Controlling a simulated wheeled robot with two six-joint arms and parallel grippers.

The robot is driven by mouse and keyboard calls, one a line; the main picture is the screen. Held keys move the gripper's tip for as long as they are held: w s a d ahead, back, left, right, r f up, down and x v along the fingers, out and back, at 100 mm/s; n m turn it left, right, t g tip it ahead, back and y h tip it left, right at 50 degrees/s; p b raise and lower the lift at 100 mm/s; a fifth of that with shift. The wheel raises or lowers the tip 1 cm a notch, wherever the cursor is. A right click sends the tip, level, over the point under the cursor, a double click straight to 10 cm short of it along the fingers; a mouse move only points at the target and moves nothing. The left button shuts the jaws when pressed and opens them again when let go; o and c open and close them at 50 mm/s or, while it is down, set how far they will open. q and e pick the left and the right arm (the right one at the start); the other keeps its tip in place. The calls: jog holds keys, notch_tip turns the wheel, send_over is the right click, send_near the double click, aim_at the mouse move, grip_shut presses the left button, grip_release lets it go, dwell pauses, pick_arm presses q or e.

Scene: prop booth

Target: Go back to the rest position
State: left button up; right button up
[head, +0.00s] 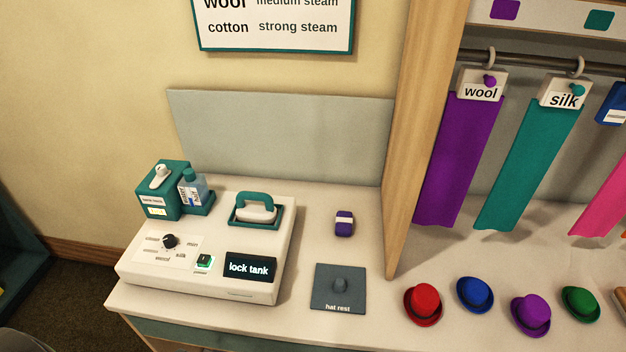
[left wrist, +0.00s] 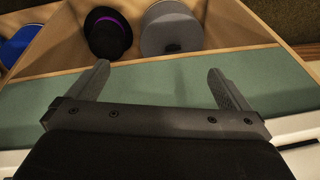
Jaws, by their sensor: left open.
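My left gripper (left wrist: 160,88) shows in the left wrist view with its two dark fingers wide apart and nothing between them. It is over a green surface (left wrist: 165,85) in front of a wooden compartment holding hats. Neither gripper shows in the head view. The steam station (head: 205,245) stands on the counter at the left, with a teal-handled iron (head: 256,208) on its top and a lit screen reading "lock tank" (head: 249,268).
A hat rest (head: 338,289) and a small purple block (head: 344,223) are on the counter. Red (head: 424,303), blue (head: 475,294), purple (head: 530,315) and green (head: 580,304) hats stand at right. Wool (head: 460,160) and silk (head: 528,165) cloths hang above. A black hat (left wrist: 108,33) lies in the wooden compartment.

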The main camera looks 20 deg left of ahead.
pick_arm(q)
jog(key=s+f+g, duration=0.1)
jog(key=s+f, duration=0.2)
jog(key=f, duration=0.6)
jog(key=s+f, duration=0.2)
jog(key=f, duration=0.8)
jog(key=s+f+g, duration=0.1)
jog(key=s+f, duration=0.8)
jog(key=s, duration=0.3)
jog(key=shift+s+d+f+h, duration=0.15)
jog(key=shift+d+f+h, duration=0.15)
jog(key=shift+d, duration=0.15)
